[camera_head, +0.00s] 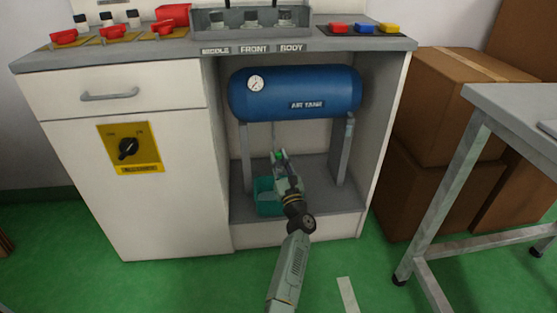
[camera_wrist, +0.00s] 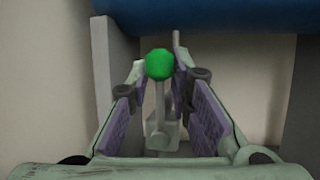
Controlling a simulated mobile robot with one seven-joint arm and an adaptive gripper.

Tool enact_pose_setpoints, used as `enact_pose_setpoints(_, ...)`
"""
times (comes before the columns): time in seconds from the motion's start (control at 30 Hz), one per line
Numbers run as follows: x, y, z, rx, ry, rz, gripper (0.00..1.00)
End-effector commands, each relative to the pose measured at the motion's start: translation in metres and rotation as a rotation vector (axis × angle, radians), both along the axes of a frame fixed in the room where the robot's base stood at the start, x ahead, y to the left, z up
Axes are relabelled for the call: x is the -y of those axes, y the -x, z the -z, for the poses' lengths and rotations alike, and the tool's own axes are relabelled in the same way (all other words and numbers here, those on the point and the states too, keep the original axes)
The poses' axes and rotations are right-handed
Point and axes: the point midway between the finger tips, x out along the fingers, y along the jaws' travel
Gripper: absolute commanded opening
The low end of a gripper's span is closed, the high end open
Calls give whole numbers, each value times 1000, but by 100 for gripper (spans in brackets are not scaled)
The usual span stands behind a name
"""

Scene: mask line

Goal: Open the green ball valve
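The green ball valve's round green knob (camera_wrist: 160,64) stands on a grey stem above a small grey valve body (camera_wrist: 162,135) in the wrist view. In the head view the green knob (camera_head: 280,155) is a small spot below the blue air tank (camera_head: 320,98). My gripper (camera_wrist: 158,80) is open, with one finger on each side of the knob and stem. A gap shows between the stem and the finger pads. Whether a fingertip touches the knob is hard to tell. In the head view my gripper (camera_head: 280,158) reaches into the cabinet opening under the tank.
A teal bin (camera_head: 266,197) sits on the cabinet floor beside my wrist. Tank legs (camera_head: 342,155) stand on both sides of the opening. A white cabinet door with a yellow switch plate (camera_head: 145,168) is at left; cardboard boxes (camera_head: 440,190) and a grey table (camera_head: 520,100) are at right.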

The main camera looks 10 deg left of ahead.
Motion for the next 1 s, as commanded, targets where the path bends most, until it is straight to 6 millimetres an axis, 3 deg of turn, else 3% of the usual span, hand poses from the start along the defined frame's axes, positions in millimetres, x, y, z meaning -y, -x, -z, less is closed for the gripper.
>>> enact_pose_setpoints(0.23,0,0,0,0,0,1,37)
enact_pose_setpoints(0.57,0,0,-3,1,1,2,37)
enact_pose_setpoints(0.67,1,-1,-14,2,2,2,37)
enact_pose_setpoints(1.0,2,0,-77,4,2,5,37)
